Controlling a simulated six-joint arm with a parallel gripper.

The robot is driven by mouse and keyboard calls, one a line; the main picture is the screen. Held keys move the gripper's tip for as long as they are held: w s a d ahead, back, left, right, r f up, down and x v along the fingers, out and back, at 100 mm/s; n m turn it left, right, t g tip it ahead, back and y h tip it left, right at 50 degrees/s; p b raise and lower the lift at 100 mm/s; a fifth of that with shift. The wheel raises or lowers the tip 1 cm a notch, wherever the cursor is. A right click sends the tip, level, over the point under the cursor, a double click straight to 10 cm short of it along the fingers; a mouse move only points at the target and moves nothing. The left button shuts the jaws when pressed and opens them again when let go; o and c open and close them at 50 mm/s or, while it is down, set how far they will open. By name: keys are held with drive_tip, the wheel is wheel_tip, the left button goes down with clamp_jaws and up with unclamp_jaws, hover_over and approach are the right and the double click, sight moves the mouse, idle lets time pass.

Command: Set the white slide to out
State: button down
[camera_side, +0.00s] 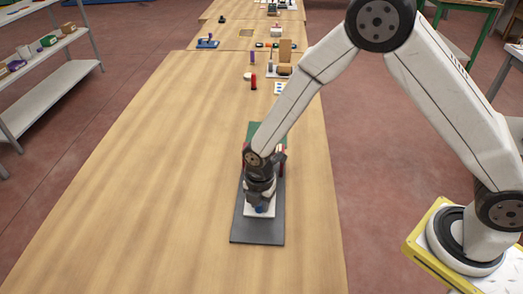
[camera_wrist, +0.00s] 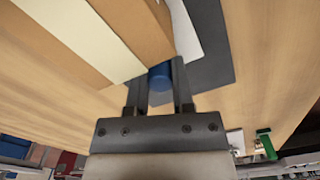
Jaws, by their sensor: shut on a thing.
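The edger's dark grey base plate (camera_side: 257,232) lies on the long wooden table, with a green part (camera_side: 253,128) at its far end. The white slide (camera_side: 251,212) is low on the plate, partly under my gripper (camera_side: 262,204). A blue knob (camera_side: 263,209) shows just at the gripper's tip. In the wrist view my gripper (camera_wrist: 159,84) has its two fingers on either side of the blue knob (camera_wrist: 160,76), shut on it. A white flat piece (camera_wrist: 186,35) shows beside it, over the grey plate (camera_wrist: 210,50). My wrist hides much of the edger in the side view.
A brown block with a cream band (camera_wrist: 85,30) stands close to the fingers in the wrist view. Several small objects, including a red one (camera_side: 254,82), stand farther up the table. The table left of the edger is clear. Shelves (camera_side: 50,80) stand at left.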

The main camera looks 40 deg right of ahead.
sight(257, 234)
drive_tip(key=s+a, duration=0.4)
drive_tip(key=a, duration=0.1)
drive_tip(key=shift+s, duration=0.35)
drive_tip(key=shift+c, duration=2.4)
unclamp_jaws()
drive_tip(key=shift+d, duration=0.1)
drive_tip(key=shift+r, duration=0.1)
wheel_tip(257, 234, up, 8)
drive_tip(key=shift+d, duration=0.1)
